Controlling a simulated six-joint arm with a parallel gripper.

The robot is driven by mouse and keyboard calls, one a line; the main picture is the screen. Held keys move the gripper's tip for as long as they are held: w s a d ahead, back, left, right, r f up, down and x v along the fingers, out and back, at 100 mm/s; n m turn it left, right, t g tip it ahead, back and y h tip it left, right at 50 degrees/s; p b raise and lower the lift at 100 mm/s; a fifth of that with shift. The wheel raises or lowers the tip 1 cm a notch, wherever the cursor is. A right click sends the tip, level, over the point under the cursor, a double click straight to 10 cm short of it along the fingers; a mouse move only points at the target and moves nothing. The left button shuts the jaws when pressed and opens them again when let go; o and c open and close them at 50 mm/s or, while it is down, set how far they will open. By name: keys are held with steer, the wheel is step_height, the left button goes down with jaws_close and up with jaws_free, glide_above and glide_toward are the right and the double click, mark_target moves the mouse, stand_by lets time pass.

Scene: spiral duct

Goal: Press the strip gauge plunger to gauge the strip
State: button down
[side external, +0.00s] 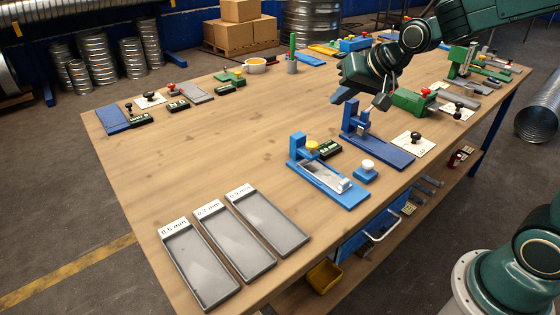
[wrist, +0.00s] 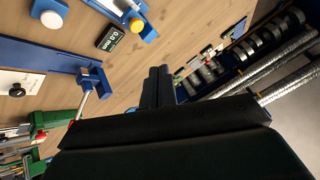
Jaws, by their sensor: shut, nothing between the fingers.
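The strip gauge is a blue fixture (side external: 328,186) in the middle of the bench, with a yellow plunger knob (side external: 312,145) on its post. A shiny metal strip (side external: 326,174) lies in its channel. In the wrist view the yellow knob (wrist: 136,25) is at the top, beside a small black readout (wrist: 110,38); the strip (wrist: 129,5) is partly cut off. My gripper (side external: 341,97) is shut and empty, above the bench, behind and right of the gauge, apart from it. Its dark fingers (wrist: 158,72) are together in the wrist view.
A white button (side external: 368,164) on a blue block stands right of the gauge. A second blue fixture (side external: 385,153) with a metal lever is close to my gripper. Three grey trays (side external: 235,252) with thickness labels lie at the front. The bench's left-middle is clear.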

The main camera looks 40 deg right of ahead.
steer(key=m+t, duration=0.1)
steer(key=m, duration=0.1)
glide_above(310, 143)
steer(key=s, duration=0.2)
step_height(310, 143, down, 4)
steer(key=shift+w+d+f, duration=0.1)
steer(key=shift+w+f, duration=0.05)
steer(key=shift+f, duration=0.15)
steer(key=shift+f, duration=4.25)
steer(key=shift+f, duration=1.25)
stand_by(0.4)
steer(key=shift+r, duration=1.25)
